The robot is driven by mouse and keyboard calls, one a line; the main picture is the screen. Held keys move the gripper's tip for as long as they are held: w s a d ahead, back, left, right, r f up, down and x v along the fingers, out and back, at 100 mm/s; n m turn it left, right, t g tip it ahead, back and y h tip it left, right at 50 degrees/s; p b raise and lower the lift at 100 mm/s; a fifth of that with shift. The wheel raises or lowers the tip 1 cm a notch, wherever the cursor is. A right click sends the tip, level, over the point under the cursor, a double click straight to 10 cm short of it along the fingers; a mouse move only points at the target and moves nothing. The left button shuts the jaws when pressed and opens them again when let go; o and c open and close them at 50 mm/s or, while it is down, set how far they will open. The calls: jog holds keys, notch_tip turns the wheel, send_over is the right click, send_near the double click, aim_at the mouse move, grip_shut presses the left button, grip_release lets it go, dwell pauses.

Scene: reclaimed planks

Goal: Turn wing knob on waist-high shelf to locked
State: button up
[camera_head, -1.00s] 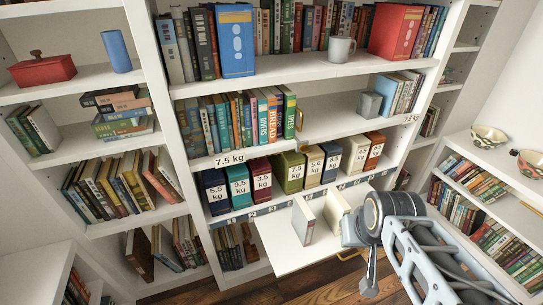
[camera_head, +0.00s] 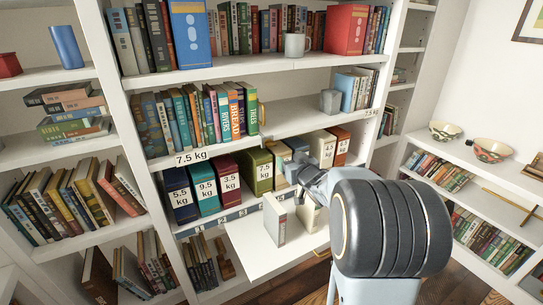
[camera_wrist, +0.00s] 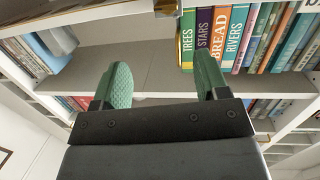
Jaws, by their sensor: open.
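No wing knob shows clearly enough to name with certainty. A small brass-coloured fitting (camera_wrist: 165,5) is cut off by the top edge of the wrist view, at a shelf edge. A brass-coloured piece (camera_head: 262,113) also stands beside the green book at the end of the row on the middle shelf (camera_head: 300,120); I cannot tell whether they are the same part. My gripper (camera_wrist: 162,72) is open, its two green fingers apart with nothing between them. In the head view my gripper (camera_head: 294,166) is small and partly hidden by my arm, in front of the bookcase just below the middle shelf.
Labelled boxes (camera_head: 205,185) stand on the shelf below. A white pull-out board (camera_head: 255,250) with upright books juts out under my arm. A grey cube (camera_head: 330,101) stands on the middle shelf, with bare shelf left of it. Bowls (camera_head: 492,150) stand at right.

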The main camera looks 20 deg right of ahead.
aim_at(272, 146)
jog(key=w, duration=0.4)
jog(key=w+f+y, duration=0.1)
jog(key=w, duration=0.4)
jog(key=w+a+n+t+y, duration=0.1)
jog(key=w, duration=0.4)
jog(key=shift+w+f, duration=0.25)
jog(key=shift+f, duration=0.1)
jog(key=shift+c, duration=0.3)
jog(key=c, duration=0.9)
